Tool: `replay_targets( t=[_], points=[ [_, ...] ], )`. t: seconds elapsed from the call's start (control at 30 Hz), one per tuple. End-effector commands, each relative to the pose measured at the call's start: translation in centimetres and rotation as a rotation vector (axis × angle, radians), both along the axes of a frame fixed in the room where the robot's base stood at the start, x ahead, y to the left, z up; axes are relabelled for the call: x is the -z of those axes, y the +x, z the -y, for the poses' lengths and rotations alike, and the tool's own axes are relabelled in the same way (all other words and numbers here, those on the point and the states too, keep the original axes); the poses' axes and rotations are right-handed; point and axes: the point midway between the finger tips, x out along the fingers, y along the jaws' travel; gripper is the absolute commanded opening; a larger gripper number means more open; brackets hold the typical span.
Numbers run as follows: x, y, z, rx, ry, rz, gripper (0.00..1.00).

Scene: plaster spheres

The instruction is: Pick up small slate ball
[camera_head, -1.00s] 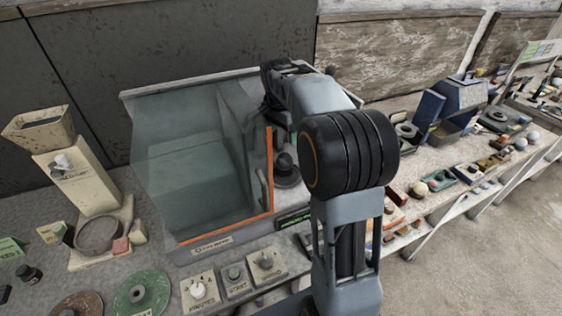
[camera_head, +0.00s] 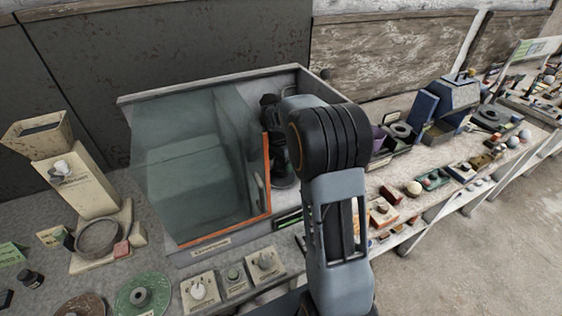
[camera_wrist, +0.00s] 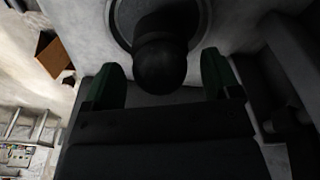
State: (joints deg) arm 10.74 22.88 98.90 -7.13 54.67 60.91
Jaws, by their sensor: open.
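A small dark slate ball (camera_wrist: 159,66) sits on a dark round stand inside the glass-fronted cabinet (camera_head: 215,88). In the wrist view, my gripper (camera_wrist: 161,72) is open. Its two green fingers are spread on the left and right of the ball, with visible gaps on both sides. In the head view, my gripper (camera_head: 273,140) is down in the cabinet's right part, above the stand's round base (camera_head: 284,181). The ball is hidden there behind my gripper.
The orange-edged glass pane (camera_head: 268,180) stands just left of my gripper. Knob boxes (camera_head: 199,291) line the front. Small balls and boxes lie on the bench at right.

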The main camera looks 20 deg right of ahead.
Motion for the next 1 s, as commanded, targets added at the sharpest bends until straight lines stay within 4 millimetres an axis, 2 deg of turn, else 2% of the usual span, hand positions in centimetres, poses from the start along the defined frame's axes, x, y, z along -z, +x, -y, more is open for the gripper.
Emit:
replay_targets(
  t=[0.27,0.83,1.0],
  points=[
    [0.2,0.02,0.02,0.0,0.0,0.0,0.82],
    [0.15,0.02,0.01,0.0,0.0,0.001,0.27],
    [0.11,0.04,0.01,0.0,-0.001,0.001,0.25]
  ],
)
